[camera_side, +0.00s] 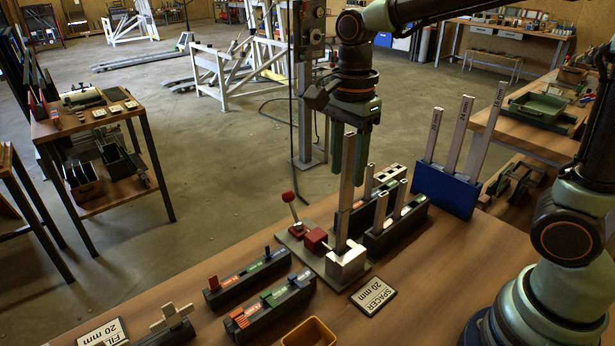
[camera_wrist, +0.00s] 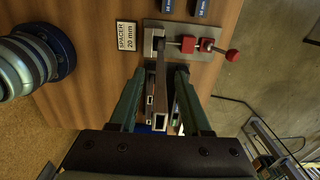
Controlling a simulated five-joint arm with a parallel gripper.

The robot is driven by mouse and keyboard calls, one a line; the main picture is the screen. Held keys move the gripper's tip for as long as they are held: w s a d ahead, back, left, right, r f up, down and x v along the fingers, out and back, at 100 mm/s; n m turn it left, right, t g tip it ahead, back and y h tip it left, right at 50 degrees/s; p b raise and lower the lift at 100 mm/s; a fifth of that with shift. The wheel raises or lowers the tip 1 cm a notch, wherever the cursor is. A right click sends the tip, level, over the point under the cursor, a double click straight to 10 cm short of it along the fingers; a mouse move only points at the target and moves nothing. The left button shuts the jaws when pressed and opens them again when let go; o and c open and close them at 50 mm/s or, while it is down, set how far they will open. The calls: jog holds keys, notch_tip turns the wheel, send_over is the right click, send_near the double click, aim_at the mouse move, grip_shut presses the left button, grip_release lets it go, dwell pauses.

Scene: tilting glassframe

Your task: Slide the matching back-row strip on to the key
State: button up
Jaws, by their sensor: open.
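My gripper (camera_side: 348,183) points down, its two green fingers on either side of a tall upright grey bar (camera_side: 346,205); the jaws are apart. The bar's foot is in a pale metal block (camera_side: 347,262) beside a red clamp (camera_side: 316,239). In the wrist view the bar (camera_wrist: 161,85) runs between the open fingers (camera_wrist: 161,70). Shorter upright strips (camera_side: 381,208) stand in a dark rack behind the block. Several taller strips (camera_side: 455,135) stand in a blue rack (camera_side: 446,190) at the right. I cannot tell which piece is the key or which strip matches.
A "SPACER 20 mm" sign (camera_side: 373,296) lies in front of the block, with another 20 mm sign (camera_side: 103,333) at front left. Two low dark holders (camera_side: 247,277) with coloured pieces and a yellow tray (camera_side: 309,333) are nearby.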

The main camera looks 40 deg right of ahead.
notch_tip(320, 180, up, 11)
dwell(0.3)
jog(key=s+d+f+n+t, duration=0.5)
jog(key=f+n, duration=0.3)
jog(key=n, duration=1)
jog(key=shift+s+d+f+t, duration=0.3)
jog(key=shift+s+d+f, duration=0.1)
jog(key=shift+d, duration=0.1)
dwell(0.6)
